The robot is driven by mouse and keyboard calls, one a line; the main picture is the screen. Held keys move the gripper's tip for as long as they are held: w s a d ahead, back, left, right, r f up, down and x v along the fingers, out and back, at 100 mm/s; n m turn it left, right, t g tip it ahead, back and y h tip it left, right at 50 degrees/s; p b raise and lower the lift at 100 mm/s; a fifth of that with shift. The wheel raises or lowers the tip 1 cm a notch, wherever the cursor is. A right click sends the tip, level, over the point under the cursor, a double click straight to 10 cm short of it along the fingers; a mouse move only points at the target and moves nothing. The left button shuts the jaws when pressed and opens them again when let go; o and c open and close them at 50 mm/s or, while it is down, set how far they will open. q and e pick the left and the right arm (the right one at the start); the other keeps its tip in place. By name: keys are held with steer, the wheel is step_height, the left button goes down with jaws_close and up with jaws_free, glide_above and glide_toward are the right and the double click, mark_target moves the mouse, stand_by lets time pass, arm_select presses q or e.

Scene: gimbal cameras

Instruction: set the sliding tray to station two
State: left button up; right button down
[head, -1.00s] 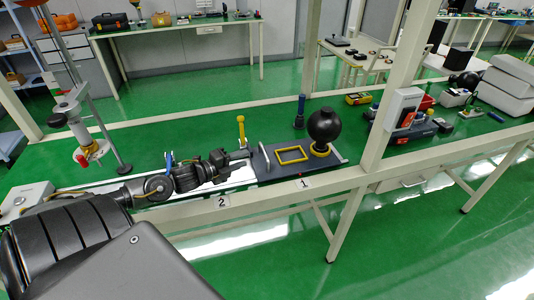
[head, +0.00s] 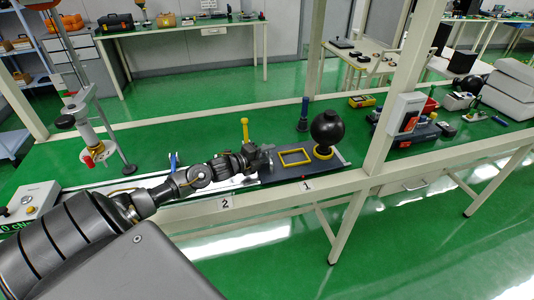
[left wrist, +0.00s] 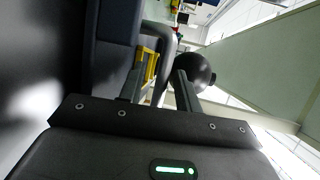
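The sliding tray (head: 288,173) is a dark grey plate on a rail, beside label 1 (head: 307,187). It carries a yellow square frame (head: 282,164) and a black ball (head: 327,127) on a yellow ring. Label 2 (head: 226,204) is further left along the front beam. My left gripper (head: 266,154) is at the tray's left end. In the left wrist view its two fingers (left wrist: 163,88) are apart, with a grey curved handle (left wrist: 172,45) showing between and beyond them. Contact with the handle cannot be told. My right gripper is not in view.
A yellow-topped post (head: 245,130) and a dark blue flashlight-like object (head: 303,115) stand behind the rail. A pale upright post (head: 390,110) rises right of the tray. A control box (head: 28,203) and a stand with a red part (head: 92,150) are at the left.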

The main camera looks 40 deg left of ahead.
arm_select(q)
jaws_close()
stand_by(0.5)
